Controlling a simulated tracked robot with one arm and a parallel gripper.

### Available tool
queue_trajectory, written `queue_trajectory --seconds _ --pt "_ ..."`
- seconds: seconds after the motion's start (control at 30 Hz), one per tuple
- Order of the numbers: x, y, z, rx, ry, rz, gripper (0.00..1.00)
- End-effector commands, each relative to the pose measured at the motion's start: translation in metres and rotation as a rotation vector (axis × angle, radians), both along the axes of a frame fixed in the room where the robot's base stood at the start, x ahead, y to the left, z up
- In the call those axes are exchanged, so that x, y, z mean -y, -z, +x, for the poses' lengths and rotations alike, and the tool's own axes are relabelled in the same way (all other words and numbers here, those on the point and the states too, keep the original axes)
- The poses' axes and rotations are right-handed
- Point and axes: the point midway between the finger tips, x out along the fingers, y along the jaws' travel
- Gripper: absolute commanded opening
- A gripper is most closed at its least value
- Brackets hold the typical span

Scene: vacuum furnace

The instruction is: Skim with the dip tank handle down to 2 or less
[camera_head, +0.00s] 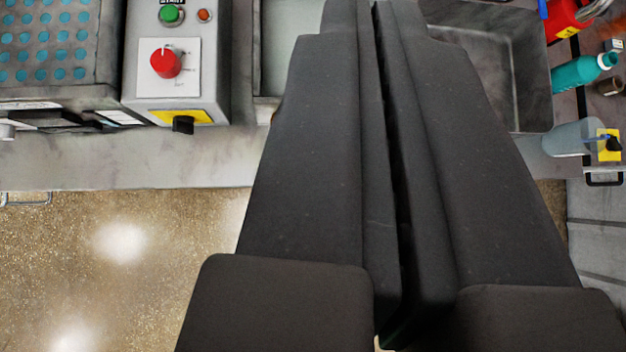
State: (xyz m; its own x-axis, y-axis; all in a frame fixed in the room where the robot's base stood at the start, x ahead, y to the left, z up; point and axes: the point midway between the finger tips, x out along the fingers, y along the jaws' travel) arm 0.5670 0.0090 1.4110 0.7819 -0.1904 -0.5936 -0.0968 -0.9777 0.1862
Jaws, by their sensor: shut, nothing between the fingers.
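My gripper (374,8) is shut and empty, its dark fingers running up the middle of the view to the top edge. Behind them lies a grey open basin (490,60), perhaps the dip tank, to the right of the fingers. A pale recessed surface (283,35) shows to their left. I cannot make out a dip tank handle; the fingers hide the middle of the bench.
A control box (212,85) with a red knob (165,62) and green button (171,16) stands left. Beside it is a blue-dotted panel (45,45). Speckled floor (110,270) is clear at lower left.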

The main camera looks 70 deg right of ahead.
Motion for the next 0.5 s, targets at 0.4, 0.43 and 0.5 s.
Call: queue_trajectory --seconds 0.4,0.43,0.5 --pt "-0.029 0.108 0.056 -0.411 0.151 -0.204 0.00" --pt "-0.032 0.117 0.058 -0.440 0.163 -0.220 0.00" --pt "-0.039 0.134 0.062 -0.497 0.187 -0.256 0.00"
